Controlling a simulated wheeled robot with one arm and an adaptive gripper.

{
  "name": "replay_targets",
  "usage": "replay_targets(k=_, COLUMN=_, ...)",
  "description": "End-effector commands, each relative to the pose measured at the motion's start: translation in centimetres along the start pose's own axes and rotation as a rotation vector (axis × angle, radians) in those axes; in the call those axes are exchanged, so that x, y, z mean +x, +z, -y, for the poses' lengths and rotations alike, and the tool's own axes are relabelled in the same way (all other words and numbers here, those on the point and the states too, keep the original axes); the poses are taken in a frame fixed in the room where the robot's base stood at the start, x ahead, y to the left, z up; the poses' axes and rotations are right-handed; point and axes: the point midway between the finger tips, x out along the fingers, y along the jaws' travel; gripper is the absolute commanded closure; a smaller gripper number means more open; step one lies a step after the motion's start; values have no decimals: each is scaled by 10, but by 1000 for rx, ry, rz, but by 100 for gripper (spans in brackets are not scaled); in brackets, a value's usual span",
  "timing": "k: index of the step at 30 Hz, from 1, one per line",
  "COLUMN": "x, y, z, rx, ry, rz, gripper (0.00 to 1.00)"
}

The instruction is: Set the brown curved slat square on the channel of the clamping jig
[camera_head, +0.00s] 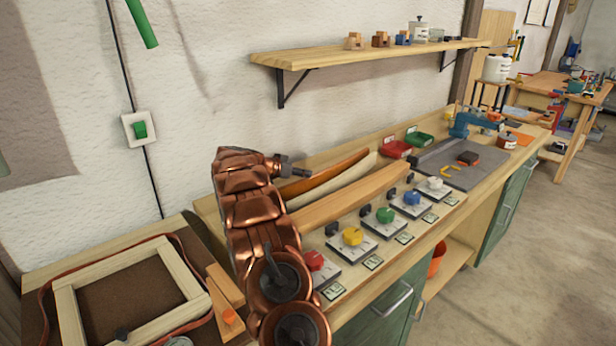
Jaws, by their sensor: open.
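An orange-brown curved slat (328,179) lies along the back of the bench near the wall. A pale curved slat (338,190) lies directly in front of it. My gripper (303,172) is open, at the end of my copper arm, near the left part of the brown slat; I cannot tell whether it touches it. My arm hides the slats' left ends. A long straight wooden beam (350,196) runs in front of the slats, behind a row of grey plates with coloured knobs. I cannot tell for sure which part is the clamping jig or its channel.
A grey board (460,178) with a blue tool (474,122) lies to the right. Red (395,149) and green (419,138) bins stand by the wall. A wooden shelf (360,53) overhangs the bench. A wooden frame (88,262) lies at left.

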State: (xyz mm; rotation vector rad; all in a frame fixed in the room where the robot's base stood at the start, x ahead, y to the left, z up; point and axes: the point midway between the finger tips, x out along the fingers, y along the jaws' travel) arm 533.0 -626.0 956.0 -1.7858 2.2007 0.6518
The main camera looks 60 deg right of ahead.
Motion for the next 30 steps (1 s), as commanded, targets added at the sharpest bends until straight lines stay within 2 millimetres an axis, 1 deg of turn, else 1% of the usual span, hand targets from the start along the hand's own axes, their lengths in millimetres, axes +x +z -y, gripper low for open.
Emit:
replay_targets(k=1, x=-10, y=1, z=1, rx=-1, ry=-3, rz=-1, gripper=52)
replay_targets(k=3, x=-21, y=2, z=2, rx=-4, ry=-4, rz=0, gripper=52)
replay_targets(k=9, x=-44, y=1, z=2, rx=-3, ry=-4, rz=0, gripper=52)
replay_targets(k=15, x=-54, y=1, z=1, rx=-2, ry=-2, rz=0, gripper=52)
replay_targets(k=21, x=-55, y=1, z=1, rx=-2, ry=-2, rz=-1, gripper=52)
replay_targets(k=23, x=-58, y=-2, z=3, rx=0, ry=-14, rz=-8, gripper=52)
replay_targets(k=26, x=-73, y=-17, z=13, rx=10, ry=-70, rz=-48, gripper=52)
replay_targets(k=29, x=-104, y=-44, z=33, rx=25, ry=-189, rz=-118, gripper=52)
replay_targets(k=30, x=-122, y=-56, z=43, rx=31, ry=-252, rz=-151, gripper=52)
